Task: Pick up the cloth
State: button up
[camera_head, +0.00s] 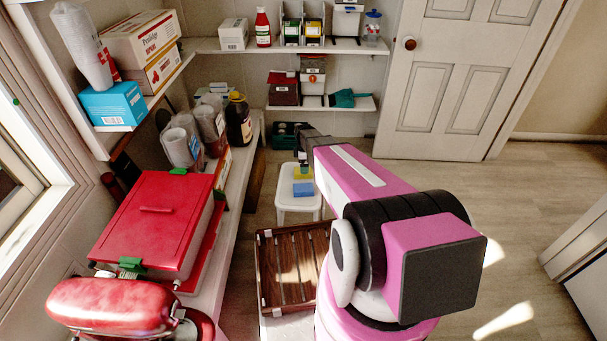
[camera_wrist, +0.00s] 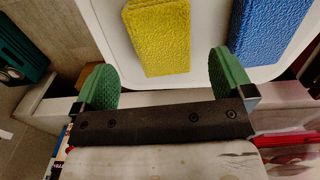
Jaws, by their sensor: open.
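A yellow, rough-textured flat piece (camera_head: 301,173) and a blue one (camera_head: 303,189) lie on a small white stool (camera_head: 292,205). Either could be a folded cloth or a sponge; I cannot tell which. In the wrist view the yellow piece (camera_wrist: 160,35) is just beyond my gripper (camera_wrist: 165,78), between the lines of its two green finger pads. The blue piece (camera_wrist: 267,35) is to the right, past the right finger. My gripper is open with nothing between its fingers. In the head view the gripper is mostly hidden by my arm near the stool.
A wooden slatted crate (camera_head: 291,265) stands in front of the stool. A counter with a red box (camera_head: 155,220) and a red mixer (camera_head: 110,305) runs along the left. A teal item (camera_head: 350,98) lies on the back shelf. Open floor (camera_head: 540,200) lies to the right.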

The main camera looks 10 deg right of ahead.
notch_tip(320, 180, down, 5)
jog(key=shift+s+a+f, duration=0.1)
jog(key=shift+a, duration=0.05)
jog(key=c, duration=1)
